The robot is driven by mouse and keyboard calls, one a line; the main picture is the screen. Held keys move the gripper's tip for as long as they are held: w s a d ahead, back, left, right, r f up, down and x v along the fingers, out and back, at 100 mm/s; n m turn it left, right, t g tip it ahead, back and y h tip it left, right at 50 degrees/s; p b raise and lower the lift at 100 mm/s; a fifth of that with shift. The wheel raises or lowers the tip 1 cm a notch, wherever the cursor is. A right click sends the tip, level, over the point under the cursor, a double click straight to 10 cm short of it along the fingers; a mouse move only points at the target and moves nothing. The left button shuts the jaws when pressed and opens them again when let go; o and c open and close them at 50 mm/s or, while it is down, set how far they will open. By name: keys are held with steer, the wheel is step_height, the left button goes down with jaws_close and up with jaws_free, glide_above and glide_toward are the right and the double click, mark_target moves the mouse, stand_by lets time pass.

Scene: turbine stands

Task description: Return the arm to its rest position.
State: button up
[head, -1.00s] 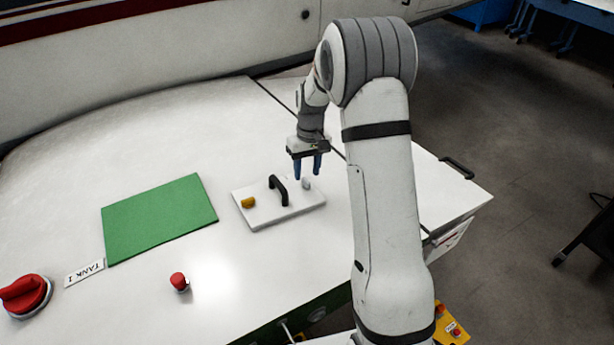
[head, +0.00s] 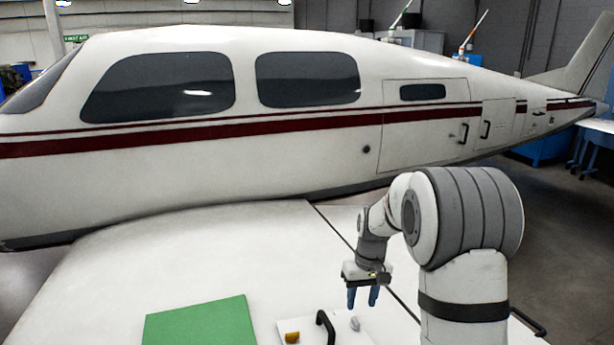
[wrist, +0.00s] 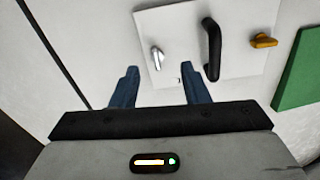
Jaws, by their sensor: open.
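My gripper (head: 362,298) hangs from my bent arm with its blue fingers pointing down, above the white wing surface. In the wrist view my gripper (wrist: 158,88) has its two blue fingers apart with nothing between them. Beyond the fingertips lies a white panel (wrist: 238,60) with a black handle (wrist: 212,48), a grey knob (wrist: 157,58) and a yellow knob (wrist: 264,41). In the head view the handle (head: 326,326), yellow knob (head: 291,337) and grey knob (head: 355,324) show at the bottom edge, where the panel is cut off.
A green mat (head: 200,325) lies left of the panel, partly cut off. The white wing surface (head: 220,250) is bare behind it. The aircraft fuselage (head: 230,170) with a dark red stripe stands behind the wing. A black handle (head: 528,321) is at the right edge.

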steer(key=s+r+m+t+b, duration=0.1)
steer(key=s+r+t, duration=0.1)
steer(key=s+r, duration=0.95)
steer(key=s+f+m+t+b, duration=0.1)
steer(key=s+t, duration=0.1)
steer(key=s, duration=1.3)
steer(key=shift+h, duration=0.4)
